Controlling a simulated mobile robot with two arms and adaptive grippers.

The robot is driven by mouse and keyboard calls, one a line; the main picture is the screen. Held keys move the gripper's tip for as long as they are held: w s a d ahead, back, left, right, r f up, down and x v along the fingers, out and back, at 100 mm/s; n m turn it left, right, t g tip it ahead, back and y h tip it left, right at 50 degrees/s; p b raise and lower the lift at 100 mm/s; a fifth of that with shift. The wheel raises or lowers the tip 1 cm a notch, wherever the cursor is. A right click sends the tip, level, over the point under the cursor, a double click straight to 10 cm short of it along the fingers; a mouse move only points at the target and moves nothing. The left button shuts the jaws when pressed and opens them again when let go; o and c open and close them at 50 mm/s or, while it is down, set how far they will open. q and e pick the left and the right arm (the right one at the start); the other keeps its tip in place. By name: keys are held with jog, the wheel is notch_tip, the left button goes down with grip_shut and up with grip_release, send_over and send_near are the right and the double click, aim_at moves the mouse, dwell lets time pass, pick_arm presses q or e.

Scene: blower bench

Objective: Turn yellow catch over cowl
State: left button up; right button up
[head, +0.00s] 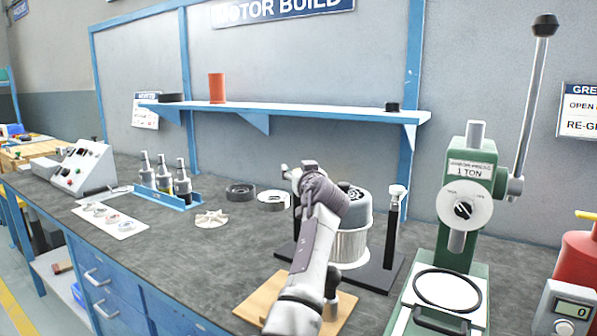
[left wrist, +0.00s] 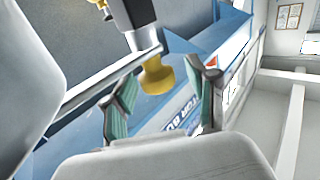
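The grey domed cowl (head: 358,205) sits on a pale ribbed housing (head: 350,248) on a dark base (head: 375,275). My left gripper (head: 288,172) is at the cowl's left, and my arm covers part of the cowl and stand. In the left wrist view my left gripper (left wrist: 163,82) is open, its teal-padded fingers apart. A yellow knob-like part (left wrist: 156,78), likely the catch, shows between and beyond the fingertips, beside a metal bar. I cannot see contact. The yellow catch is not visible in the head view. My right gripper is not in view.
A dark post (head: 391,230) with a pale top stands right of the cowl. A green press (head: 465,200) stands farther right. Bottles in a blue rack (head: 170,199), a white fan wheel (head: 211,219) and rings (head: 240,191) lie left.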

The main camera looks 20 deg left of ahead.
pick_arm(q)
notch_tip(320, 180, up, 10)
dwell(0.6)
